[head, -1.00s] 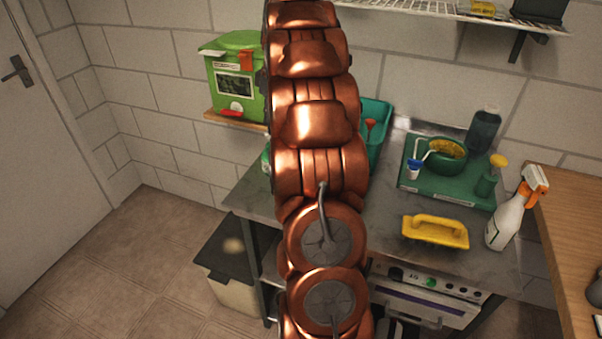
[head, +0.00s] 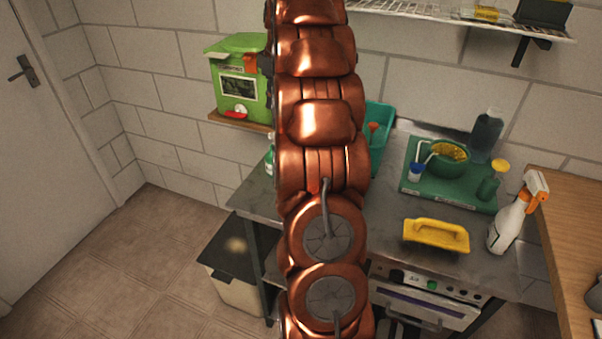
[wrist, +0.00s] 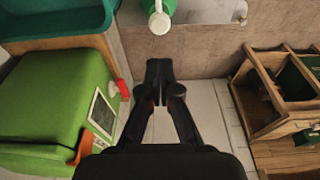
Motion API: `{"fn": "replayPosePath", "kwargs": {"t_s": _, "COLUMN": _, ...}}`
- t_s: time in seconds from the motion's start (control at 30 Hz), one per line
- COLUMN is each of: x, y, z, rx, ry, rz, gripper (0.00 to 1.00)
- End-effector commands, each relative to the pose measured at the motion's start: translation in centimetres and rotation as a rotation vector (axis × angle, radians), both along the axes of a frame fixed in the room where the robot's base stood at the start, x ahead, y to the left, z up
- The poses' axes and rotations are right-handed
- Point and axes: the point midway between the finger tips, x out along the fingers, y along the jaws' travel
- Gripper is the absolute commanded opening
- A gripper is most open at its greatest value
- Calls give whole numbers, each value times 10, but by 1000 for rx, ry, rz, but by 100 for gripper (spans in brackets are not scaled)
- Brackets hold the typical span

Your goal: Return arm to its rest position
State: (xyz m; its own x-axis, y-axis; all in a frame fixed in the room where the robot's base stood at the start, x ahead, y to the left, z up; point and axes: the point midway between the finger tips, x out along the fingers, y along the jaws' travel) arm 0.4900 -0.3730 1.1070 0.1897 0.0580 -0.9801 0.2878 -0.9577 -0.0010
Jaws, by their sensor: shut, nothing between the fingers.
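My gripper (wrist: 161,72) shows in the wrist view, its two black fingers drawn together at the tips with nothing between them. It hangs in the middle of that view, right of the green box (wrist: 45,115) and below a green-and-white bottle (wrist: 158,18); it appears clear of both. In the head view my copper arm (head: 318,120) rises through the middle of the picture and out at the top. My gripper is outside the head view.
A metal worktop (head: 385,235) holds a green tray (head: 415,188) with a bowl (head: 449,158), a yellow float (head: 436,235) and a spray bottle (head: 512,220). The green box stands on a wall ledge (head: 240,121). A wire shelf (head: 430,10) hangs above. Tiled floor (head: 130,250) is open at left.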

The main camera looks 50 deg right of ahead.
Motion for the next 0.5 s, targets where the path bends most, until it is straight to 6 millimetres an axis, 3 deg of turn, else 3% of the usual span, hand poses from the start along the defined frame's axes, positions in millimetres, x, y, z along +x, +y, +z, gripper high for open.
{"fn": "replayPosePath", "kwargs": {"t_s": 0.37, "x": 0, "y": 3, "z": 0, "rx": 1, "ry": 1, "rz": 0, "gripper": 0}}
{"fn": "replayPosePath", "kwargs": {"t_s": 0.5, "x": 0, "y": 28, "z": 2, "rx": 10, "ry": 14, "rz": -7, "gripper": 0}}
